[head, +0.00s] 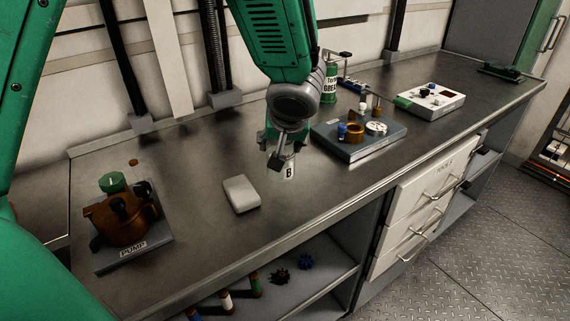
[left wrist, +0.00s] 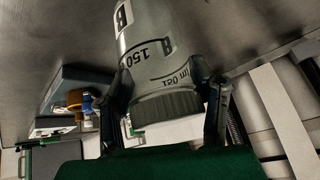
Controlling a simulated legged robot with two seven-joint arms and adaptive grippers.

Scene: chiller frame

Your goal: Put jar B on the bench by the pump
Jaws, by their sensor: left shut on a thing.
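Jar B (head: 289,173) is a clear jar, mostly hidden behind my gripper in the head view, with its white B label showing. In the left wrist view the jar (left wrist: 165,50) shows its B label, 150 ml marking and grey ribbed lid. My left gripper (head: 283,152) points down near the bench middle; its fingers (left wrist: 166,92) are shut on the jar from both sides near the lid. I cannot tell whether the jar touches the bench. The brown pump (head: 122,222) sits on a grey plate labelled PUMP at the left. My right gripper is not in view.
A pale block (head: 241,194) lies on the bench (head: 200,240) between pump and jar. To the right are a blue-grey base with fittings (head: 350,150), a grease can (head: 329,88) and a white instrument (head: 432,100). Bare bench surrounds the block.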

